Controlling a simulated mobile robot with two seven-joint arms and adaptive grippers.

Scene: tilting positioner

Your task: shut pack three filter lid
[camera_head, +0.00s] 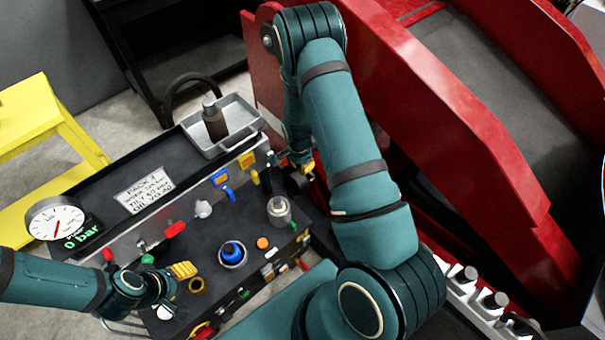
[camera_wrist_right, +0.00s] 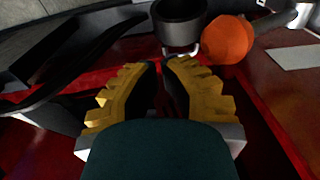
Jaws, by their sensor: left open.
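Pack three is the dark, grey-edged bench unit with a handwritten "PACK 3" card (camera_head: 145,190) in the head view. On its top are a blue cap (camera_head: 232,252) in a silver ring and a silver canister (camera_head: 279,210) with a small knob. I cannot tell which part is the filter lid. My left gripper (camera_head: 180,283) is over the unit's lower left, open, beside a brass ring (camera_head: 196,285). My right gripper (camera_head: 304,168) is mostly hidden behind its arm; its yellow fingers (camera_wrist_right: 162,66) show empty in the wrist view, below a dark cup (camera_wrist_right: 180,24).
A pressure gauge (camera_head: 55,220) stands at the unit's left, above a "0 bar" display (camera_head: 84,235). A tray (camera_head: 240,118) holds a dark bottle (camera_head: 214,120). Red machinery (camera_head: 450,120) fills the right. An orange ball (camera_wrist_right: 228,40) sits beside the dark cup in the wrist view.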

